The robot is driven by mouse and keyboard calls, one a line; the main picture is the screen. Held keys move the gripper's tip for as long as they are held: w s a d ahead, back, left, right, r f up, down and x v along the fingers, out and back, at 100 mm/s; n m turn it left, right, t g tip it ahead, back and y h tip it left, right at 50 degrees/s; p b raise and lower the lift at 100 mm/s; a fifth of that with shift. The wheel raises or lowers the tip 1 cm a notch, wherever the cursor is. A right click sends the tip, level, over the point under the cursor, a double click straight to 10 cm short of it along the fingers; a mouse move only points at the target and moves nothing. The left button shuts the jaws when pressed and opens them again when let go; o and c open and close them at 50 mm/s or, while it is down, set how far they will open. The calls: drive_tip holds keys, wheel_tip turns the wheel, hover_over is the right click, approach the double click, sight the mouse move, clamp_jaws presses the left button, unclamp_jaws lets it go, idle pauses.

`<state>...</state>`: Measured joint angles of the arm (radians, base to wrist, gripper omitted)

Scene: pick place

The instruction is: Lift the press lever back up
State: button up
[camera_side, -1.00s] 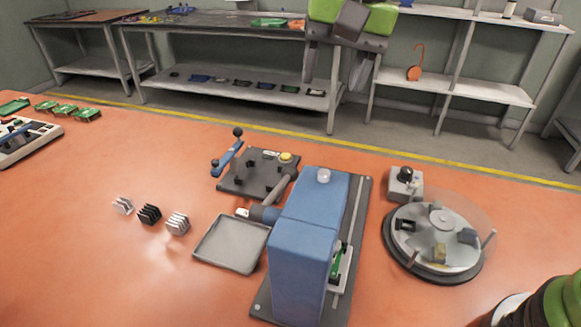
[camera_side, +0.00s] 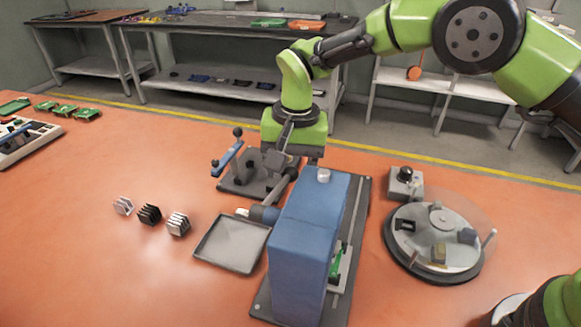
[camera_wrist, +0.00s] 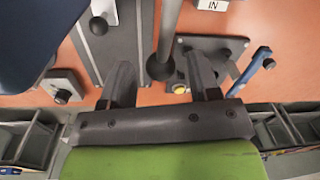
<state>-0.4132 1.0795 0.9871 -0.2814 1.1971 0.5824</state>
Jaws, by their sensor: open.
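The press (camera_side: 312,235) is a blue block on a dark base. Its lever (camera_side: 281,190) is a grey rod that reaches out toward the back and ends under my gripper. In the wrist view the lever rod (camera_wrist: 169,25) comes down from the top edge and ends in a dark ball knob (camera_wrist: 160,68). My gripper (camera_wrist: 160,78) is open, with one finger on each side of the knob. A gap shows between the knob and each finger. In the side view my gripper (camera_side: 280,160) is over the lever's far end and hides the knob.
A dark fixture plate (camera_side: 236,185) with a blue-handled clamp (camera_side: 228,158) lies close behind the lever. A grey tray (camera_side: 232,244) and several finned heatsinks (camera_side: 150,214) are to the left. A round turntable (camera_side: 437,238) and a button box (camera_side: 405,184) stand to the right.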

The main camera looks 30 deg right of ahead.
drive_tip(key=shift+f, duration=0.4)
clamp_jaws()
